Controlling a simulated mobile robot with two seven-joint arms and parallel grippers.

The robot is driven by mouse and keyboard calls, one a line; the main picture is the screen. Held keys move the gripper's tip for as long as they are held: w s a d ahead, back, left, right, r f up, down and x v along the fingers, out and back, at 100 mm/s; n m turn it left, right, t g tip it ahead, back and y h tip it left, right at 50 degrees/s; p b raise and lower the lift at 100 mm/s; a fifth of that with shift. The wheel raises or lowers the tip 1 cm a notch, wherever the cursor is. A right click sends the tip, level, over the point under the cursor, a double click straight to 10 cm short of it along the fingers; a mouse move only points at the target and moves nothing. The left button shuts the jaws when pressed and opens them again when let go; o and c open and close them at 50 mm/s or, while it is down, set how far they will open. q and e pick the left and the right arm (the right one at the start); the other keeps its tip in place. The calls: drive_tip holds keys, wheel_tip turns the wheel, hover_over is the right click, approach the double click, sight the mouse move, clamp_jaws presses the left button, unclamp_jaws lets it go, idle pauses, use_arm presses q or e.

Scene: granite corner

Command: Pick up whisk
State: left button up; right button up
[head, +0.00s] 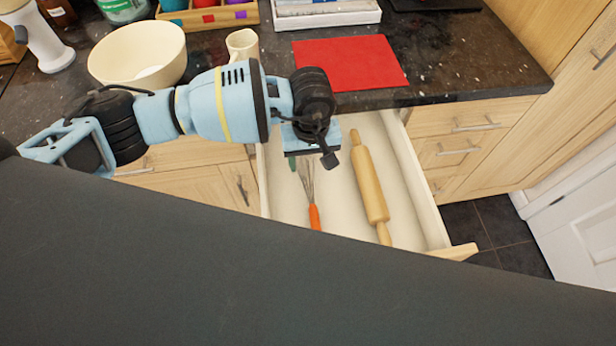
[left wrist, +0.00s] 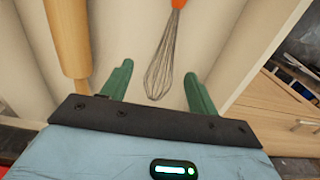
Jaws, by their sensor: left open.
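A whisk with an orange handle (head: 314,216) and wire loops lies in an open drawer, left of a wooden rolling pin (head: 369,185). In the left wrist view the whisk's wire loops (left wrist: 163,62) point toward my gripper, with part of the orange handle at the top edge. My left gripper (head: 305,160) is over the drawer at the wire end of the whisk. In the left wrist view its green fingers (left wrist: 158,80) are apart, with the wire end showing between them and nothing gripped. My right gripper is not in view.
The drawer's right wall (head: 416,180) stands beside the rolling pin (left wrist: 70,40). On the dark counter are a cream bowl (head: 137,56), a cup (head: 242,45) and a red mat (head: 349,63). A large dark surface covers the lower head view.

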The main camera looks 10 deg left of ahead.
sight(307, 176)
use_arm(q)
drive_tip(key=shift+s+a+f, duration=0.15)
drive_tip(key=shift+f, duration=1.15)
drive_tip(key=shift+s+a+f, duration=0.1)
drive_tip(key=shift+s+f, duration=0.05)
drive_tip(key=shift+f, duration=1.15)
drive_tip(key=shift+c, duration=0.3)
drive_tip(key=c, duration=1)
drive_tip(key=shift+r, duration=0.1)
drive_tip(key=shift+a+r, duration=0.1)
drive_tip(key=shift+r, duration=8.85)
